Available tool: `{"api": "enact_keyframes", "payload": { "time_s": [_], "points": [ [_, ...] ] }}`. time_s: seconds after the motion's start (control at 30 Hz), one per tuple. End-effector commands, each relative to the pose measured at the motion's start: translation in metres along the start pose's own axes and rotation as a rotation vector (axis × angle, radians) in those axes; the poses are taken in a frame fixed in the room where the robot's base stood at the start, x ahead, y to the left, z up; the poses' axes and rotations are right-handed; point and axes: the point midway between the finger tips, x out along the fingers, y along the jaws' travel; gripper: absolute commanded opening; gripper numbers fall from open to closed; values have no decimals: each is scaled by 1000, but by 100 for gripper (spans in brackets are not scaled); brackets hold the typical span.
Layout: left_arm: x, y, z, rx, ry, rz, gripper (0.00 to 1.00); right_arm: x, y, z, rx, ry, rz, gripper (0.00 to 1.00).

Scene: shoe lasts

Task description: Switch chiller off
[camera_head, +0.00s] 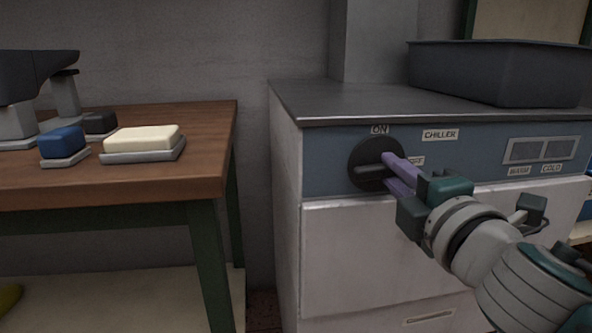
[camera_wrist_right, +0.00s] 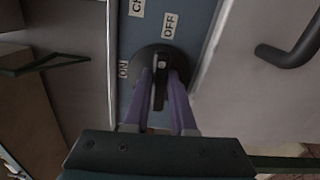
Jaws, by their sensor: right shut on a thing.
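The chiller (camera_head: 390,245) is a white cabinet with a blue front panel and a dark metal top. Its round black knob (camera_head: 360,155) sits on the panel, below an ON label (camera_head: 379,129) and left of an OFF label (camera_head: 415,160). The knob also shows in the right wrist view (camera_wrist_right: 160,95), its bar lying roughly level across the panel, with a pale mark at the end towards OFF. My right gripper (camera_head: 387,169) is shut on the knob's bar, with a purple finger on each side. My left gripper is in neither view.
A dark tray (camera_head: 500,75) stands on the chiller top. A brown table (camera_head: 110,183) at left bears a cream block (camera_head: 143,138), a blue block (camera_head: 62,142) and dark-grey equipment (camera_head: 35,75). A gap separates table and chiller.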

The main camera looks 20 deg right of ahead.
Motion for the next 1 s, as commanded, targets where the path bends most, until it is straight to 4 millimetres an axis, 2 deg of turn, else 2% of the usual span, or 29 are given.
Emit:
{"api": "enact_keyframes", "payload": {
  "time_s": [0.3,0.77,0.8,1.0],
  "points": [
    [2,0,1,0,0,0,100,0,-1,0,96,0,0,0],
    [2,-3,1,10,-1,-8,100,0,-1,0,111,0,0,0],
    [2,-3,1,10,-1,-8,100,0,-1,0,111,0,0,26],
    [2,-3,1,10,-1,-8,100,0,-1,0,109,0,0,48]
  ]
}}
